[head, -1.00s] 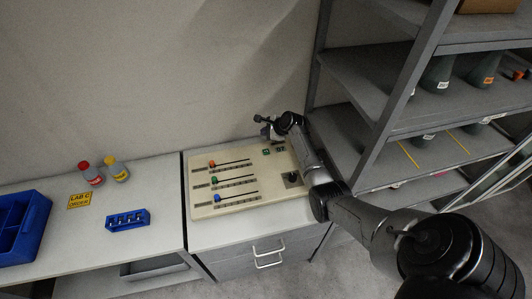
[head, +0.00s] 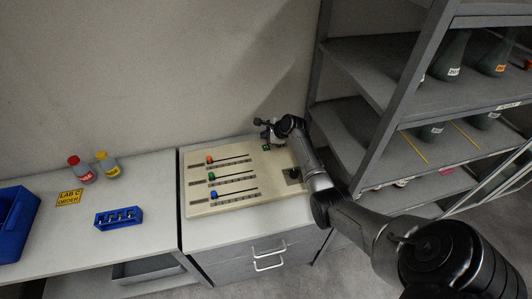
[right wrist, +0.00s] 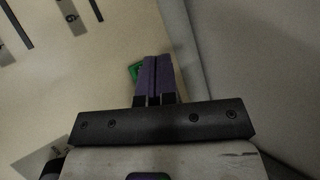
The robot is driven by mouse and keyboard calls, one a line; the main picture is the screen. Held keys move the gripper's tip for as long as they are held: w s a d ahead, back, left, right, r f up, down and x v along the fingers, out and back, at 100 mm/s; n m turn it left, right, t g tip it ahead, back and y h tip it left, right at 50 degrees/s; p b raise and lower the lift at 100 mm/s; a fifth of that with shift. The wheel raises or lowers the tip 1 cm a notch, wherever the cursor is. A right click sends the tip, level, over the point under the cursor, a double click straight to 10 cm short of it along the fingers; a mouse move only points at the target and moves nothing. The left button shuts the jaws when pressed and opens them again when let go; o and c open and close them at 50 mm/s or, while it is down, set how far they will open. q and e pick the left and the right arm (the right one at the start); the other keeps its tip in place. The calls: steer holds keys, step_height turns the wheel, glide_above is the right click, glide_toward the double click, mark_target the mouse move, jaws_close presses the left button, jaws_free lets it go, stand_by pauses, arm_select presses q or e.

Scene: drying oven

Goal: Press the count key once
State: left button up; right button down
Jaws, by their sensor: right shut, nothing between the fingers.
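The cream control panel (head: 235,205) lies on the cabinet top. A small green key (head: 266,147) shows near the panel's back right part, close below my right gripper. My right gripper (head: 268,138) is over that corner, shut and empty. In the right wrist view its purple fingers (right wrist: 157,78) are together, and a green key (right wrist: 134,70) shows partly from behind them at their left. I cannot tell whether the fingertips touch it. No label on the key can be read, and the fingers hide the panel around it. My left gripper is not in view.
The panel also has sliders with orange (head: 209,160), green (head: 212,177) and blue (head: 213,195) knobs and a dark joystick (head: 293,173). A grey shelf rack (head: 385,110) stands close at the right. Bottles (head: 107,164) and a blue rack (head: 119,218) sit at the left.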

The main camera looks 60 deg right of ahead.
mark_target(266, 148)
steer(key=shift+f+b, duration=0.3)
steer(key=shift+f, duration=1.2)
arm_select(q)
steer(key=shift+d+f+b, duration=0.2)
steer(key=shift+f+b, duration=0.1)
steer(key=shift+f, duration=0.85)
arm_select(e)
steer(key=shift+f, duration=0.25)
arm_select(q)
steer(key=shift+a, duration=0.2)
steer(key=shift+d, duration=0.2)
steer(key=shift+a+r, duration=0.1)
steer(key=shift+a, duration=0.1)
arm_select(e)
steer(key=shift+f, duration=0.35)
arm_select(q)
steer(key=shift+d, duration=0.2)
arm_select(e)
steer(key=shift+f, duration=0.2)
